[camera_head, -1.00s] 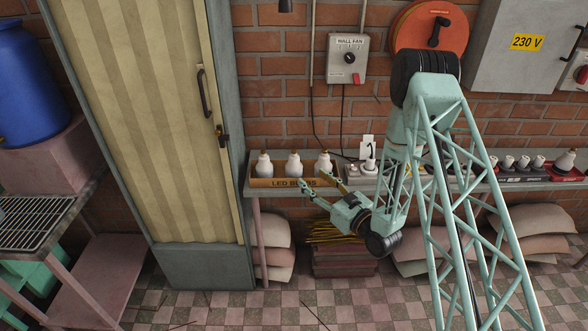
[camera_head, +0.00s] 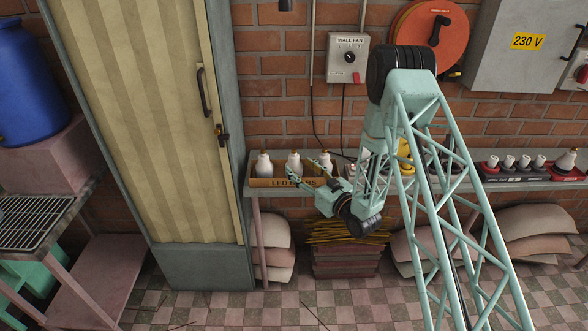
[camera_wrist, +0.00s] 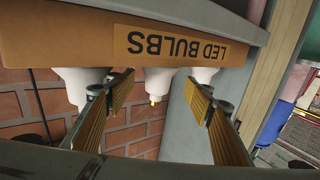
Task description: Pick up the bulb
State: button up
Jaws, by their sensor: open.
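Three white bulbs with brass tips stand in an open brown box (camera_head: 262,183) labelled LED BULBS on the shelf: a left bulb (camera_head: 264,163), a middle bulb (camera_head: 293,160) and a right bulb (camera_head: 326,161). My gripper (camera_head: 300,168) is open and empty at the front of the box, near the middle bulb. In the wrist view, which is upside down, the middle bulb (camera_wrist: 158,80) shows between my spread fingers (camera_wrist: 158,84), beyond the box front. The box wall hides the bulbs' lower parts. I cannot tell the exact distance to the bulb.
The shelf (camera_head: 470,186) runs along the brick wall, with sockets and plugs (camera_head: 520,170) at the right. A wall fan switch (camera_head: 348,58) is above. A door (camera_head: 150,120) stands left of the box. Bundled sticks (camera_head: 345,232) and sacks lie below the shelf.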

aim_at(297, 164)
dwell(0.3)
jog(key=shift+b+x, duration=0.4)
jog(key=shift+x, duration=2.2)
jog(key=shift+w+d+r, duration=0.1)
jog(key=shift+w+d, duration=0.05)
jog(key=shift+c, duration=0.3)
jog(key=c, duration=0.8)
